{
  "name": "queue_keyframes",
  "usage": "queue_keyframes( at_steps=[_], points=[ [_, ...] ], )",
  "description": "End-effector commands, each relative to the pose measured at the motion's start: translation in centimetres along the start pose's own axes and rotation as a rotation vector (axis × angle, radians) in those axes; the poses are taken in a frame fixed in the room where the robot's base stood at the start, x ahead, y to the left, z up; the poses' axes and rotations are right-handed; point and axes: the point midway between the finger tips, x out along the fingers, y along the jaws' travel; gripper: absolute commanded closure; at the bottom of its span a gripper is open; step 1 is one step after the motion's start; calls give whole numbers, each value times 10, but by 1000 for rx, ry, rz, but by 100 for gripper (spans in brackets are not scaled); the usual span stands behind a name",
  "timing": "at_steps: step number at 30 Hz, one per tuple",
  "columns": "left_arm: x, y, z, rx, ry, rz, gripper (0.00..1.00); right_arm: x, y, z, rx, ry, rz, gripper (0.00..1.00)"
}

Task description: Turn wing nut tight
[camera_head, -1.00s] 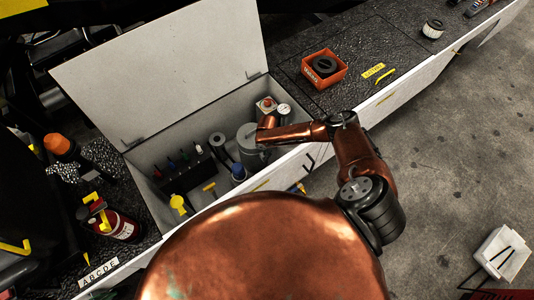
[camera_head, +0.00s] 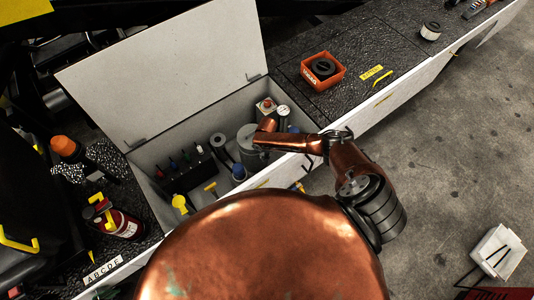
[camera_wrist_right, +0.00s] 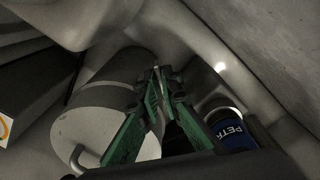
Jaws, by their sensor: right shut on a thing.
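My right arm reaches into the open white bin (camera_head: 171,209), and its gripper is hidden behind my own wrist link in the head view. In the right wrist view, the green fingers of my right gripper (camera_wrist_right: 157,76) are nearly together at the tips, shut on a small piece that the fingers mostly hide. It is where the wing nut would be; its shape cannot be made out. A grey canister (camera_wrist_right: 92,132) with a bent handle lies just left of the fingers; it also shows in the head view (camera_head: 246,135). My left gripper is not in view.
A blue-labelled bottle (camera_wrist_right: 232,128) stands close to the right of the fingers. The raised lid (camera_head: 165,70) stands behind the bin. A dark tool rack (camera_head: 187,172) and a round gauge (camera_head: 283,111) are in the bin. An orange box (camera_head: 322,70) sits on the deck.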

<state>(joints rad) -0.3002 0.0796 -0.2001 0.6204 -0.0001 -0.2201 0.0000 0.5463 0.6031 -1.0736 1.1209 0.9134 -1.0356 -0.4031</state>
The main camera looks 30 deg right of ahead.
Motion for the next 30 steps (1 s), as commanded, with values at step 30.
queue_keyframes(
  at_steps=[30],
  points=[
    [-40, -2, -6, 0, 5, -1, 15, -1, -4, -2, 860, -2, -1, 100]
  ],
)
